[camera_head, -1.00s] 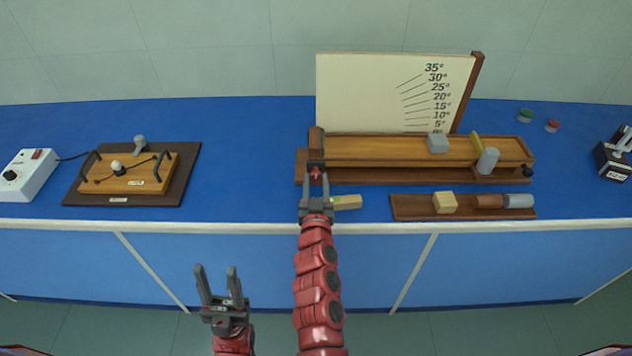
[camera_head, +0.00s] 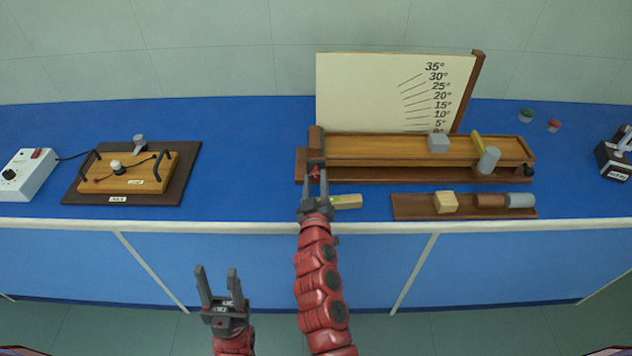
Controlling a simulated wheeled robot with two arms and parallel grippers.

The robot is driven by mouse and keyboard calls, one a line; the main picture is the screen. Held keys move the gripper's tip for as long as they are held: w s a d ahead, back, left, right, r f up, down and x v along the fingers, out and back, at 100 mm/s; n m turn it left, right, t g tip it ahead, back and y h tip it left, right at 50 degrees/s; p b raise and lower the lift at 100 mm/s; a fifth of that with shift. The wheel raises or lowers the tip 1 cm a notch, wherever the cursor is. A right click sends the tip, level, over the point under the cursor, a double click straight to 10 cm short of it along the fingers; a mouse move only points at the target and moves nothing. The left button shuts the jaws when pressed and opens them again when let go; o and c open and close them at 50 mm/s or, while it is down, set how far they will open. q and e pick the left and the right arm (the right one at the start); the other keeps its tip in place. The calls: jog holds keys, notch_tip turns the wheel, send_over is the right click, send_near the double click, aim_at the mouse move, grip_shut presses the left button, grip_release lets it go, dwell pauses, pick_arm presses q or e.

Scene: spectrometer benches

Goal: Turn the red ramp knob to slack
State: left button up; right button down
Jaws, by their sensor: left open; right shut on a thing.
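The red ramp knob (camera_head: 315,172) is at the left end of the wooden ramp (camera_head: 400,149), on its front side. My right gripper (camera_head: 314,178) is shut on the knob, and its fingers hide part of it. The ramp lies flat along its base, in front of a white angle board (camera_head: 385,92) marked in degrees. My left gripper (camera_head: 218,284) is open and empty, in front of the bench and below its front edge.
A grey block (camera_head: 438,143) and a grey cylinder (camera_head: 488,160) are at the ramp. A tray (camera_head: 411,207) with a wooden block (camera_head: 445,202) lies in front. A small pale level (camera_head: 347,201) lies beside my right gripper. A wooden box (camera_head: 150,178) stands left; blue bench between is clear.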

jog(key=n, duration=0.4)
jog(key=shift+a+n, duration=0.2)
jog(key=shift+n, duration=0.1)
jog(key=n, duration=0.3)
jog(key=shift+n, duration=0.4)
jog(key=n+p, duration=0.1)
jog(key=n, duration=0.2)
jog(key=shift+f+n, duration=0.15)
jog(key=shift+n, duration=0.15)
jog(key=n+p, duration=0.1)
jog(key=n, duration=0.3)
jog(key=shift+f+n, duration=0.1)
jog(key=shift+n, duration=0.2)
jog(key=shift+d+f, duration=0.1)
jog(key=shift+c, duration=2.3)
grip_release()
jog(key=shift+s, duration=0.1)
